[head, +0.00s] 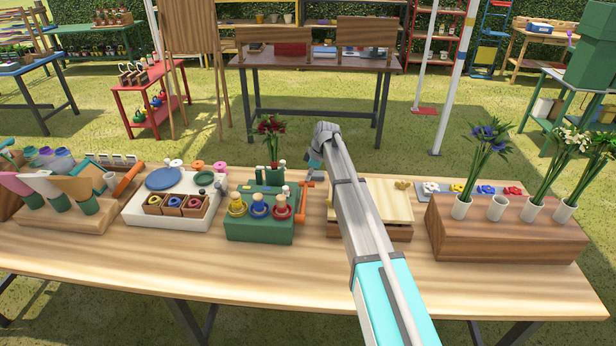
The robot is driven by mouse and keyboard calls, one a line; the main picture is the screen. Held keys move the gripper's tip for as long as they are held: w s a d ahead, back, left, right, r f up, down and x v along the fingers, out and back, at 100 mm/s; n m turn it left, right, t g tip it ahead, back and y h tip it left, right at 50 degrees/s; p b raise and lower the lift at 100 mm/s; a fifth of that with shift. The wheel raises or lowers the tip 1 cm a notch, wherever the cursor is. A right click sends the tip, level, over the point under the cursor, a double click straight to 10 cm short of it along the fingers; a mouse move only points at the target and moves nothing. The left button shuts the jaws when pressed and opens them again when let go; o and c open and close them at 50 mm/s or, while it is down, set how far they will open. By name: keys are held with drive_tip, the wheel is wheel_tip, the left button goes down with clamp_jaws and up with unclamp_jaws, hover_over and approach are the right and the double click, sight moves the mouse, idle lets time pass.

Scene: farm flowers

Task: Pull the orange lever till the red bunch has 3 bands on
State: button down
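The red bunch (270,127) stands upright in the green machine (260,229), its stems going down into the top. I cannot make out any bands on the stems at this size. My gripper (314,162) is just above and slightly right of that orange part, pointing down. Its fingers are small and partly hidden by my wrist, so I cannot tell whether they are open or touch the lever.
Yellow, blue and red ringed pegs (259,206) line the machine's front. Left is a white tray (150,219) with spools. Right, partly behind my arm, is a light wooden box (385,200), then a wooden block (505,235) with flowers in white cups. The table's front strip is clear.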

drive_tip(key=shift+s+a+r+p, duration=0.1)
drive_tip(key=shift+s+r+p, duration=0.05)
drive_tip(key=shift+r+p, duration=0.75)
drive_tip(key=shift+s+r+p, duration=0.15)
drive_tip(key=shift+r+p, duration=0.6)
drive_tip(key=shift+r, duration=0.25)
drive_tip(key=w+d+r+p, duration=0.3)
drive_tip(key=w+r+p, duration=0.1)
drive_tip(key=r+p, duration=0.4)
drive_tip(key=shift+w+d, duration=0.25)
drive_tip(key=s+d+m+h, duration=0.1)
drive_tip(key=s+d+m, duration=0.3)
drive_tip(key=s, duration=0.9)
drive_tip(key=s+d+m+h, duration=0.1)
drive_tip(key=s+d+m, duration=0.4)
drive_tip(key=s, duration=0.9)
drive_tip(key=s+d+m+h, duration=0.1)
drive_tip(key=s+d+m, duration=0.4)
drive_tip(key=s, duration=0.8)
drive_tip(key=shift+s+f+m+h, duration=0.3)
drive_tip(key=shift+f+m, duration=0.15)
drive_tip(key=shift+m, duration=0.35)
